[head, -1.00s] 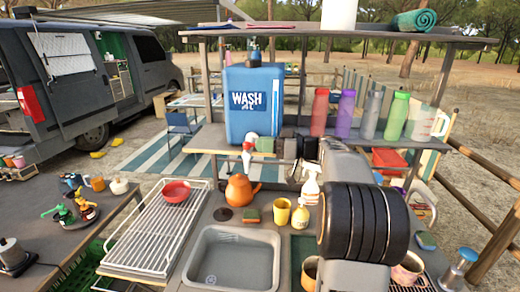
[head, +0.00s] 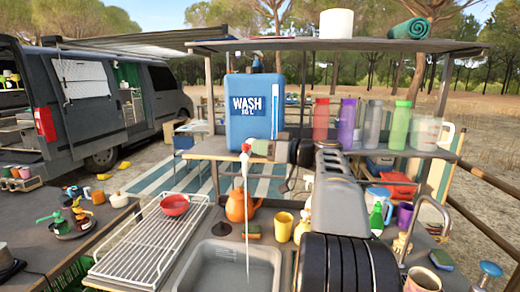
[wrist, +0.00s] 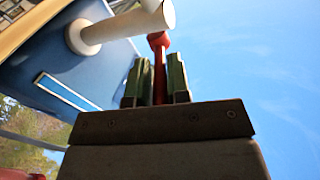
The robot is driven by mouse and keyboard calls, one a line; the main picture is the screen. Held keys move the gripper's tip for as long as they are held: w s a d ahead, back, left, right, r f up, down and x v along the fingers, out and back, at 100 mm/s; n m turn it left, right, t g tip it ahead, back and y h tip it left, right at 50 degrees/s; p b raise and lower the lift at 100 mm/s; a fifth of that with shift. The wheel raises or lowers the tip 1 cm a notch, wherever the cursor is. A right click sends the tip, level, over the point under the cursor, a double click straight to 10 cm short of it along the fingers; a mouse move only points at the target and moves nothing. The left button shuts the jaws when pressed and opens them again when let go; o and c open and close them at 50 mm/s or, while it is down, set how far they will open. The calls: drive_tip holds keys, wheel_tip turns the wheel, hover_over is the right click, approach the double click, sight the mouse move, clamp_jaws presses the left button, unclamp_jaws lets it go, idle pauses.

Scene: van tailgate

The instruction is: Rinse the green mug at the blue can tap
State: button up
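The blue water can (head: 254,110), marked WASH, stands on the shelf. Its white tap (head: 245,163) hangs over the grey sink (head: 230,268), and a thin stream of water falls from it into the sink. My gripper (head: 258,149) is at the tap. In the wrist view my gripper's green fingers (wrist: 156,84) stand close on both sides of the red tap lever (wrist: 160,62) and appear closed on it. The white spout (wrist: 120,28) shows beyond. I cannot make out a green mug for certain; my arm hides part of the counter and sink.
An orange kettle (head: 240,206), yellow mug (head: 284,226) and red bowl (head: 174,204) on a wire rack (head: 150,238) stand around the sink. Several bottles (head: 346,125) line the shelf to the right. A purple mug (head: 404,215) stands at right.

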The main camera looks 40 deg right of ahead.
drive_tip(key=o, duration=0.4)
drive_tip(key=shift+c, duration=0.2)
drive_tip(key=b+v, duration=0.2)
drive_tip(key=v, duration=1.1)
drive_tip(key=shift+s+d, duration=0.2)
drive_tip(key=shift+s, duration=0.15)
